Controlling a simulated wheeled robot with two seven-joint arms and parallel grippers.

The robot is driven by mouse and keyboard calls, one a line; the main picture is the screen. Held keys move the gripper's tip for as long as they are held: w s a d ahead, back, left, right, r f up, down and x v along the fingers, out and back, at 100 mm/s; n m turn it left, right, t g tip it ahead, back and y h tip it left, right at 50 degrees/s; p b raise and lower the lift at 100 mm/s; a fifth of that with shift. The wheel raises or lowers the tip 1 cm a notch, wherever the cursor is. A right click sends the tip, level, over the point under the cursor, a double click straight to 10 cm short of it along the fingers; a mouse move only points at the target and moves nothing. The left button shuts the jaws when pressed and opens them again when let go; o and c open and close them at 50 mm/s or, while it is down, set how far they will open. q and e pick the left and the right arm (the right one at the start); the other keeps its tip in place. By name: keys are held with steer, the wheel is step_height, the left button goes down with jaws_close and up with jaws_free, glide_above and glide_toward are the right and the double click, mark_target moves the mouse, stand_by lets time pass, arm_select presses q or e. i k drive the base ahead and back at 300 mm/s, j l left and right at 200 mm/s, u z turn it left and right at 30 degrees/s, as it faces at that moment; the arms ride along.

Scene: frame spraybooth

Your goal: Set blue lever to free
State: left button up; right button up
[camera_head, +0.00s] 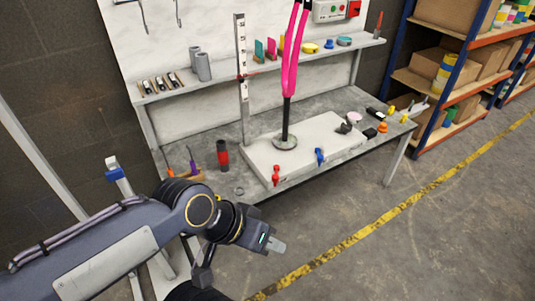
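The blue lever (319,156) is on the front edge of a pale raised slab (262,157) on the workbench. A similar red lever (276,175) is to its left on the same edge. The blue lever's handle looks roughly upright; its exact setting is too small to read. My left gripper (276,245) is in front of the bench, below and left of the blue lever in the picture and apart from it. Nothing shows in its fingers, and their gap cannot be made out. My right gripper is out of view.
A pink bicycle frame (291,60) stands upright on a black post behind the levers. A red-and-black cylinder (222,155) is on the bench at left. Small parts, including an orange one (382,127), lie at right. The floor in front of the bench is clear.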

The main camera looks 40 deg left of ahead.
mark_target(320, 157)
steer(key=u, duration=0.8)
steer(key=i+j+u, duration=0.2)
steer(key=j+u, duration=0.15)
steer(key=i+j+u, duration=0.35)
steer(key=k+l, duration=0.05)
steer(key=k, duration=0.05)
